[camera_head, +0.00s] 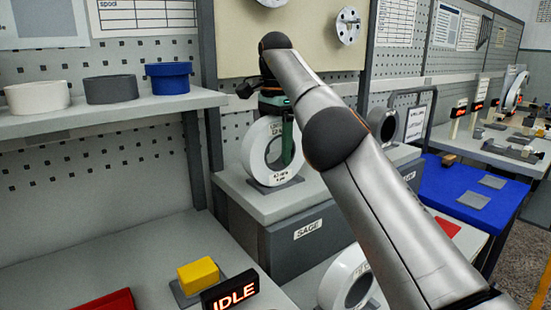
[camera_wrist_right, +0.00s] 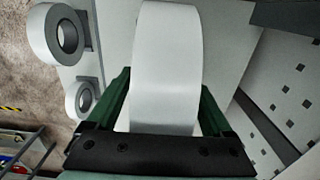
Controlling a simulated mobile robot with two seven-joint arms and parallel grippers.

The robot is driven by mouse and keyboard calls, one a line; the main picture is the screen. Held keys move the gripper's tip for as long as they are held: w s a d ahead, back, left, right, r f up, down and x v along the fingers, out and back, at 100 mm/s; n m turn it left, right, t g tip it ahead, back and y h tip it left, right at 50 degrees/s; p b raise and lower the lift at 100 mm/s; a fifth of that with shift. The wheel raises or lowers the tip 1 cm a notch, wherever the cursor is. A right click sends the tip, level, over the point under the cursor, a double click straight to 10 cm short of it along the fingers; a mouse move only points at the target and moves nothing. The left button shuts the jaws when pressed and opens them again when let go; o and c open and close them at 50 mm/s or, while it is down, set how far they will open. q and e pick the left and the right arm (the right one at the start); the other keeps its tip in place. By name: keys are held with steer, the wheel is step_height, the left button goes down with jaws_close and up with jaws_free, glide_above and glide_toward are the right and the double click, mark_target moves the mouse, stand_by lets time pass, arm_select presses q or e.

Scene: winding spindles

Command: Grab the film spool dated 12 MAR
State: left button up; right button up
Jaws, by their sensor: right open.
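A white film spool (camera_head: 262,150) stands upright in a cradle on the grey block labelled SAGE. It also shows in the right wrist view (camera_wrist_right: 166,70). Its labels are too small and partly covered for me to read a date. My right gripper (camera_head: 287,145) reaches down over the spool, its green fingers at the ring. In the wrist view my right gripper (camera_wrist_right: 166,105) is open, with one finger on each side of the spool's white rim. I cannot tell whether the fingers touch it. My left gripper is not in view.
Another white spool (camera_head: 342,280) stands lower in front, and a further one (camera_head: 384,126) stands behind my right arm. A shelf (camera_head: 60,125) at left bears white, grey and blue rings. A lit IDLE sign (camera_head: 230,292) and a yellow block (camera_head: 198,274) stand on the front bench.

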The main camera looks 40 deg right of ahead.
steer(key=shift+c, duration=0.2)
jaws_close()
stand_by(0.6)
stand_by(0.6)
